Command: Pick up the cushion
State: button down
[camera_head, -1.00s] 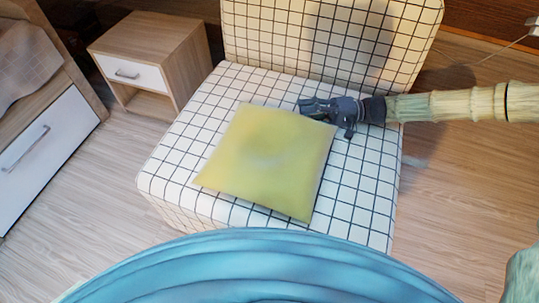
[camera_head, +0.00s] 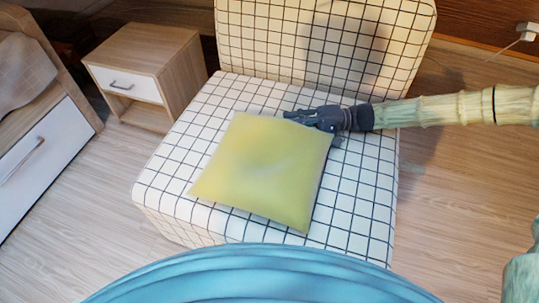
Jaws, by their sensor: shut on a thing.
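The yellow-green square cushion (camera_head: 263,172) lies at a slant on the seat of the chequered chair (camera_head: 362,212), a little left of the middle of the view. My gripper (camera_head: 297,117) reaches in from the right at the cushion's far right corner. It is shut on that corner, and the dark fingers partly cover it. The cushion seems to be on or close to the seat; I cannot tell whether it is lifted at all.
A wooden nightstand (camera_head: 158,67) with a white drawer stands behind left of the chair. A bed with a white drawer front (camera_head: 42,165) is at the far left. A blue rounded surface (camera_head: 262,277) fills the near edge. Wood floor is free to the right.

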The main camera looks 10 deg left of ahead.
jog(key=shift+r, duration=0.1)
notch_tip(320, 180, up, 17)
jog(key=p, duration=0.9)
notch_tip(320, 180, down, 7)
jog(key=b, duration=0.2)
jog(key=shift+b, duration=0.3)
dwell(2.0)
dwell(0.4)
